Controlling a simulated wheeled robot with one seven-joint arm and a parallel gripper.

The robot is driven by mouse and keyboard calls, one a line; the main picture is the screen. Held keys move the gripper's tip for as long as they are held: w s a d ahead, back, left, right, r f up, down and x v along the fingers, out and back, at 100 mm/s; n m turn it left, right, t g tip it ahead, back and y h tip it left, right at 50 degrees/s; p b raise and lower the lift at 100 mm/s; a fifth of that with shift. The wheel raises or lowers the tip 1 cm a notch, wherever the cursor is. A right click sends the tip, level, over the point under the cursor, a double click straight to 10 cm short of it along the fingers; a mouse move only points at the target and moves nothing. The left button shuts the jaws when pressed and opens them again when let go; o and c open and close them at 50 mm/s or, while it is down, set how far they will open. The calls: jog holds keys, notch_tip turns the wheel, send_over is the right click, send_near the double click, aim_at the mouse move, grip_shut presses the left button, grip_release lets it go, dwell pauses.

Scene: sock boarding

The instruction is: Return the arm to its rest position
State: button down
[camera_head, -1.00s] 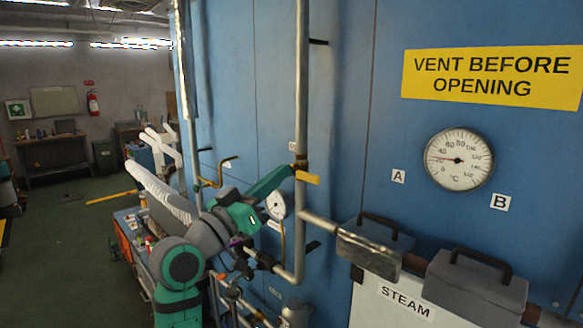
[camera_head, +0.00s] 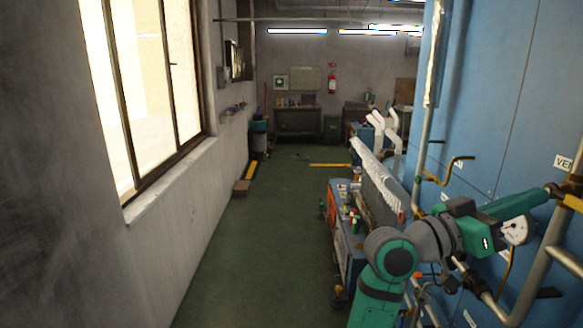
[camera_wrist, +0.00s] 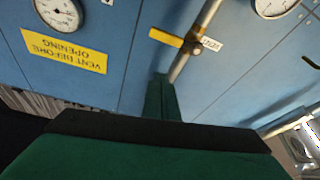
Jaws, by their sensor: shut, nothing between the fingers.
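My arm is green and grey and stretches to the right in the head view. My gripper (camera_head: 547,194) is shut and empty, its tip close to the yellow lever (camera_head: 572,203) on a vertical pipe. In the wrist view, my gripper (camera_wrist: 163,78) points toward the same pipe (camera_wrist: 203,28) and yellow lever (camera_wrist: 165,38). A gap seems to lie between the tip and the lever, but whether they touch is hard to tell.
A cart (camera_head: 338,215) with small items and white sock forms (camera_head: 376,180) stand beyond my arm. The green floor (camera_head: 255,260) is clear at the left, beside a windowed wall (camera_head: 190,210).

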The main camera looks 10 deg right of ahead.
jog(key=w+a+f+n+t+y, duration=0.25)
jog(key=a+f+n+t, duration=0.25)
jog(key=f, duration=0.6)
jog(key=w+a+f+n+t+y, duration=0.2)
jog(key=w+a+f+n+t, duration=0.3)
jog(key=f, duration=0.5)
jog(key=w+a+f+n+t+y, duration=0.2)
jog(key=w+a+f+n+t, duration=0.3)
jog(key=f, duration=0.6)
jog(key=s+a+f+n+t+y, duration=0.25)
jog(key=s+a+f+y, duration=0.3)
jog(key=a+f, duration=0.5)
jog(key=s+a+f+n+t+y, duration=0.1)
jog(key=s+a+f+y, duration=0.5)
jog(key=s+a+f, duration=0.55)
jog(key=s+a+y, duration=0.1)
jog(key=s+a, duration=0.2)
jog(key=s, duration=0.4)
jog(key=s+a+m+g+y, duration=0.1)
jog(key=s+a, duration=0.2)
jog(key=s, duration=0.4)
jog(key=s+a+r+m+y, duration=0.1)
jog(key=s+a, duration=0.2)
jog(key=s, duration=0.5)
jog(key=shift+a+y, duration=0.3)
jog(key=shift+y, duration=0.1)
jog(key=shift+a, duration=0.1)
jog(key=shift+s, duration=0.1)
